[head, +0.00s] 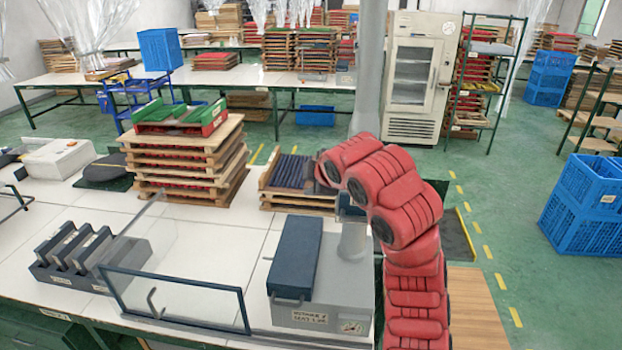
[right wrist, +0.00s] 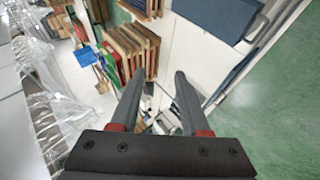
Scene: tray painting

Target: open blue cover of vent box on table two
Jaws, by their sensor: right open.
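The vent box (head: 318,312) is a grey box with a label, standing near the front edge of the white table. Its blue cover (head: 299,252) lies flat and shut on top, with a handle (head: 291,300) at the front end. A dark blue panel with a handle, which looks like the cover (right wrist: 218,14), shows at the upper right in the right wrist view. My right gripper (right wrist: 160,88) is open, with nothing between its fingers. In the head view the red right arm arches above and behind the box, apart from the cover; its fingers are hard to make out. My left gripper is not seen.
A clear-windowed frame (head: 178,300) stands left of the vent box, near a grey slotted holder (head: 75,258). Stacked wooden trays (head: 190,165) and a lower stack (head: 300,200) stand behind. A grey pipe (head: 354,240) rises behind the cover's right side.

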